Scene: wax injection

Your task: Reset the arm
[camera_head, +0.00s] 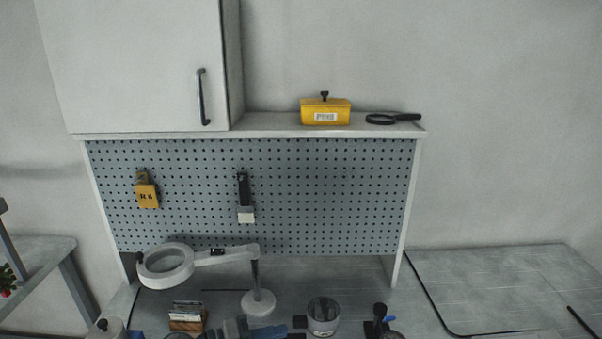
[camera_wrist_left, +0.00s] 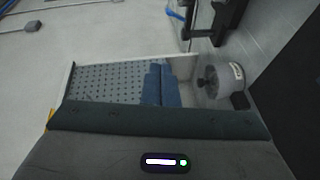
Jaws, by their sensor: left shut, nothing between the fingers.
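My left gripper (camera_head: 245,329) is at the bottom edge of the head view, partly cut off, over the worktop near the base of the magnifier lamp. Its two blue fingers also show in the left wrist view (camera_wrist_left: 162,86), side by side and shut, with nothing between them. A round container (camera_head: 323,316) stands just right of the fingers in the head view. It also shows to their right in the wrist view (camera_wrist_left: 218,78). I do not make out my right gripper in either view.
A white magnifier lamp (camera_head: 258,302) stands behind the gripper. A small card holder (camera_head: 187,318) is to its left, and a dark upright item (camera_head: 380,313) is to the right. A yellow box (camera_head: 325,112) and a magnifying glass (camera_head: 392,118) lie on the shelf. The right worktop is mostly clear.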

